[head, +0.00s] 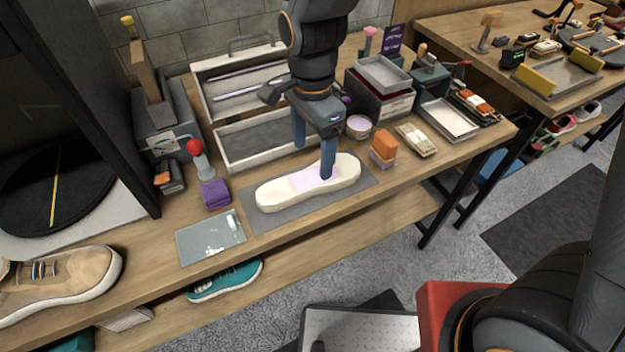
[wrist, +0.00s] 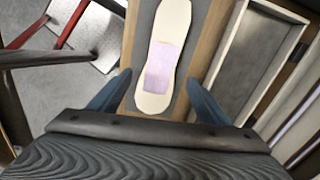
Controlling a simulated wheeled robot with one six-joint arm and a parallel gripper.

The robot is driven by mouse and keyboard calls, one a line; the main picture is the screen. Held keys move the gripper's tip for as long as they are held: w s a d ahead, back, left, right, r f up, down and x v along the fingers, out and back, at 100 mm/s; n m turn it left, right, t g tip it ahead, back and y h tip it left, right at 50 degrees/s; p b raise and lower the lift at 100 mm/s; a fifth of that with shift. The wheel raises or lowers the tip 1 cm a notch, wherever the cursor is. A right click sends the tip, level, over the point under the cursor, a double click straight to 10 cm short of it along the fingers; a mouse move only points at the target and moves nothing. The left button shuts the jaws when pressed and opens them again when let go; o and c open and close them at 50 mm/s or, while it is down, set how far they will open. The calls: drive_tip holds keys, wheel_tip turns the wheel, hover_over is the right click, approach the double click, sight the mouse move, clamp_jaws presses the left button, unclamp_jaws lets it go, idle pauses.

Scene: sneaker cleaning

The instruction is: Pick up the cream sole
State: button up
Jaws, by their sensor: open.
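The cream sole (head: 339,175) lies flat on a grey mat (head: 263,219) on the workbench, with a pale lilac patch across its middle. It also shows in the wrist view (wrist: 170,38), running lengthwise away from my gripper. My gripper (head: 313,162) points down over the sole with its two blue fingers apart. In the wrist view my gripper (wrist: 158,92) has one finger on each side of the sole. Nothing is held. In the head view the near finger hides a small part of the sole; I cannot tell how far the fingertips are above the mat.
A grey open tray (head: 232,156) lies just behind the sole. A purple block (head: 214,194) and a glass plate (head: 211,238) are to the left. An orange sponge (head: 384,144) and a small round tub (head: 359,125) stand close on the right. A tan sneaker (head: 70,277) sits at the far left.

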sight(308, 179)
drive_tip(key=shift+s+a+f+m, duration=0.2)
drive_tip(key=shift+a+f+m, duration=0.15)
drive_tip(key=shift+a, duration=0.4)
drive_tip(key=shift+d+f+p, duration=0.15)
drive_tip(key=shift+f+p, duration=0.4)
drive_tip(key=shift+f, duration=1.3)
drive_tip(key=shift+d+f+p, duration=0.1)
drive_tip(key=shift+f+p, duration=0.4)
drive_tip(key=shift+f, duration=1.35)
drive_tip(key=c, duration=1.2)
